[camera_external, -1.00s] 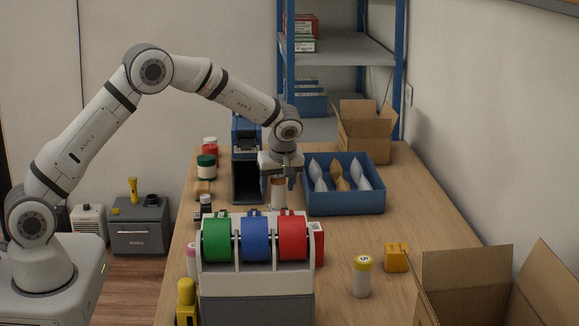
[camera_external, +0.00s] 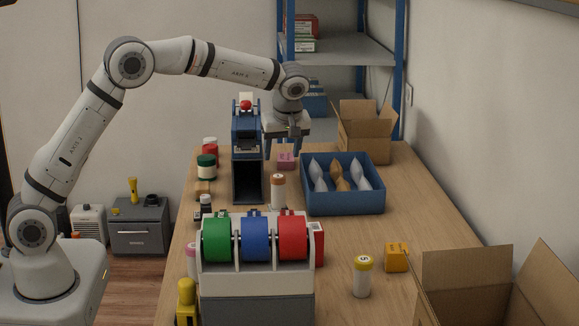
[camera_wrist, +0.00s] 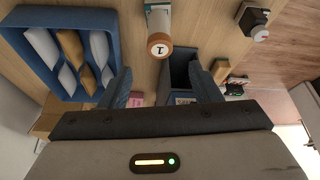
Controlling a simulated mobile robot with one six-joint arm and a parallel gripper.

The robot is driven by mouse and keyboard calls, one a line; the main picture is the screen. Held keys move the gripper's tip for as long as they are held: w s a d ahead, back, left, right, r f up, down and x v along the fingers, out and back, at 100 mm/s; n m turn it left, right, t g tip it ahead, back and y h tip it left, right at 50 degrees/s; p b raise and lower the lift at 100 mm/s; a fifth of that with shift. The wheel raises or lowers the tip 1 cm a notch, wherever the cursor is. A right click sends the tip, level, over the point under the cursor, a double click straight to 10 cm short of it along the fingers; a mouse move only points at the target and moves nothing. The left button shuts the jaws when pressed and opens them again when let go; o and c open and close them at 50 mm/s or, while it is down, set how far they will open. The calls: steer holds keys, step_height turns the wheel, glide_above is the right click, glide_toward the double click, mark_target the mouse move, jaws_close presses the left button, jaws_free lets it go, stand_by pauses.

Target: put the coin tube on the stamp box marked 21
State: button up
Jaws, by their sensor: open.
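A white tube with an orange-brown cap (camera_external: 278,192) stands upright near the middle of the counter. Its cap reads 1 in the wrist view (camera_wrist: 159,46); its foot is partly hidden in the external view. A yellow-capped tube (camera_external: 362,278) marked 5 stands at the front right. My gripper (camera_external: 283,152) is open and empty, above and behind the orange-brown-capped tube, apart from it. A small pink box (camera_external: 286,160) lies behind that tube, below my gripper; it also shows in the wrist view (camera_wrist: 136,99). A yellow-orange box (camera_external: 397,257) sits at the right. No 21 is readable.
A blue tray (camera_external: 345,203) with several pouches is right of the tube. A dark blue upright device (camera_external: 247,180) is to its left. A tape dispenser (camera_external: 257,280) with three rolls stands in front. Open cartons (camera_external: 364,140) are at the back and front right.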

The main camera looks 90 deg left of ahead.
steer(key=s+d+r+m+t+h, duration=0.1)
steer(key=s+d+r+m, duration=0.2)
steer(key=s+d+m, duration=0.45)
steer(key=s+d+r+m+t+h, duration=0.15)
steer(key=s+d+r, duration=0.3)
steer(key=d, duration=0.55)
steer(key=s+d+f+m+t+h, duration=0.1)
steer(key=s+d+m, duration=0.4)
steer(key=s, duration=0.5)
steer(key=s+d+f+m, duration=0.4)
steer(key=s+d+m, duration=0.2)
steer(key=s, duration=0.4)
steer(key=shift+d+f+t+h, duration=0.25)
steer(key=shift+d+t+h, duration=0.1)
steer(key=shift+d, duration=0.4)
